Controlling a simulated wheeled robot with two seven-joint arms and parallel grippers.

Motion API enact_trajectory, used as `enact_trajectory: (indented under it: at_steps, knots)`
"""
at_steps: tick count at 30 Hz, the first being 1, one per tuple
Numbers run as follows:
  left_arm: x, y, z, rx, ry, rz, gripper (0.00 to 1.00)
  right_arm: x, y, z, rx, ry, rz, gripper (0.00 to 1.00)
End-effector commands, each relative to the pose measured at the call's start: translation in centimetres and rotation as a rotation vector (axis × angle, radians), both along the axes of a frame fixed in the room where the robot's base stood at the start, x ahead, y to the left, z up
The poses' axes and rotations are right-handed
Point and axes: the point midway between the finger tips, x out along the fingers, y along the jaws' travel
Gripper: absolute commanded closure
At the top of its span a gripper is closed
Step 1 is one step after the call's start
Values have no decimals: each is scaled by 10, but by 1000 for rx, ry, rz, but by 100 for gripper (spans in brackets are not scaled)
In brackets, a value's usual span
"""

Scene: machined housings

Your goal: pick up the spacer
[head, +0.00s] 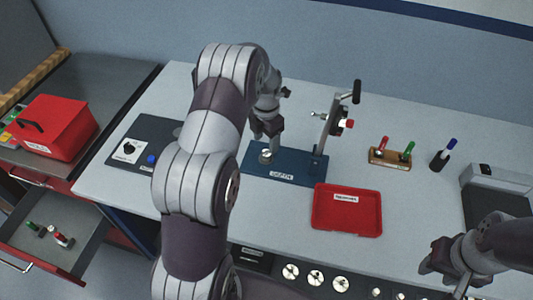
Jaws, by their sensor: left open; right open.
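A small silvery round piece, which looks like the spacer (265,156), sits on the left part of a blue base plate (296,176) labelled "DEPTH". My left gripper (266,138) is open and points down just above this piece. Its arm reaches up from the bottom and bends over at the back. I cannot tell whether the fingertips touch the piece. My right gripper (438,265) is open and empty at the lower right, over the bench's front edge, far from the piece.
A lever stand (328,128) rises from the plate's right side. A red tray (347,228) lies in front of it. A wooden rack (390,158) with red and green handles and a blue-topped holder (443,155) stand right. A dark panel (140,150) lies left.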

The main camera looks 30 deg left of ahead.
Motion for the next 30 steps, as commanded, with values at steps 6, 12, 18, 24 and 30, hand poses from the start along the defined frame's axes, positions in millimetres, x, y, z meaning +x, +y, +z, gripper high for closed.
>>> enact_trajectory:
  at_steps: [6,12,18,24,30]
  knots:
    - [-3,-1,-38,-2,3,-2,39,0,0,14,0,0,0,57]
    - [-2,-1,-47,-1,-1,-2,39,0,0,14,0,0,0,57]
    - [-2,-1,-47,-1,-1,-3,75,0,0,14,0,0,0,57]
    - [-2,-1,-47,-1,-1,-3,100,0,0,14,0,0,0,57]
    - [-1,-1,-40,0,-3,-3,100,0,0,12,0,0,0,57]
